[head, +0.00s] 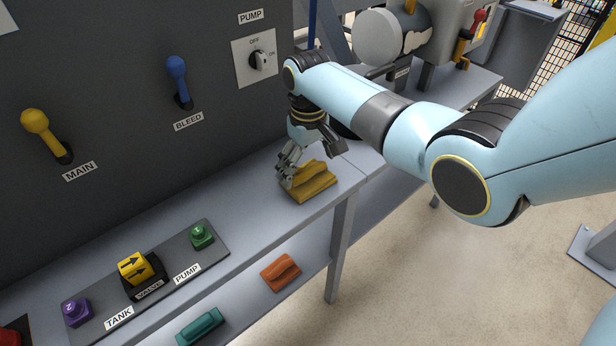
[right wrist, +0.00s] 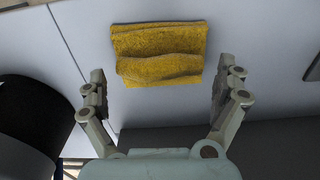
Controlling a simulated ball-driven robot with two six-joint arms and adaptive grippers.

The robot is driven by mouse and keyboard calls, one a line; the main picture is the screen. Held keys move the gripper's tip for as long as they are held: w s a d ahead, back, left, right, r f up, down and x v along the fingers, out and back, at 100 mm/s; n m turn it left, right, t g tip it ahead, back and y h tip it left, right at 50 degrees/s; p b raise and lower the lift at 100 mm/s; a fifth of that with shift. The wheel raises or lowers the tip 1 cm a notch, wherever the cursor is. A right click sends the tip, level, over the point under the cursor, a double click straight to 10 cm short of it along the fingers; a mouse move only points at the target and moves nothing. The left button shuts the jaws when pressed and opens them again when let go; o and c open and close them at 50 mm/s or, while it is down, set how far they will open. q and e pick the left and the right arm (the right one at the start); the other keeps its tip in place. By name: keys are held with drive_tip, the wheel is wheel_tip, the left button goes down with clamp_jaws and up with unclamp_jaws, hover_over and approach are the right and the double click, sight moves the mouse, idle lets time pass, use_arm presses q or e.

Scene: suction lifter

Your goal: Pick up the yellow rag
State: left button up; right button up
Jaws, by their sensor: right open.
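The yellow rag (head: 314,184) lies folded on the grey bench near its right end in the head view. In the right wrist view the rag (right wrist: 160,52) lies flat beyond the fingertips, roughly centred between them. My right gripper (head: 288,172) reaches down beside the rag, next to the panel, and partly covers the rag's left side. In the right wrist view my right gripper (right wrist: 160,80) has its fingers spread wide with nothing between them. I cannot tell whether a finger touches the rag. My left gripper is not in view.
The dark panel (head: 120,110) with levers and a pump switch (head: 258,60) rises behind the bench (head: 235,215). A valve plate (head: 208,262) sits on the bench at left. An orange rag (head: 281,272) and a teal one (head: 200,327) lie on the lower shelf.

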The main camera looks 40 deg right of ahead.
drive_tip(key=shift+f, duration=0.8)
drive_tip(key=c, duration=0.9)
drive_tip(key=shift+r, duration=0.6)
wheel_tip(320, 180, up, 3)
drive_tip(key=shift+r, duration=0.1)
drive_tip(key=s+d+r, duration=0.1)
drive_tip(key=s+r, duration=0.1)
drive_tip(key=s, duration=0.1)
drive_tip(key=s+d+r+p, duration=0.1)
drive_tip(key=s+r, duration=0.1)
drive_tip(key=s, duration=0.2)
drive_tip(key=s+d+r, duration=0.1)
drive_tip(key=s+r, duration=0.1)
drive_tip(key=s, duration=0.2)
drive_tip(key=shift+s+d+r+p, duration=0.15)
drive_tip(key=shift+d+r+p, duration=0.05)
drive_tip(key=shift+r+p, duration=0.15)
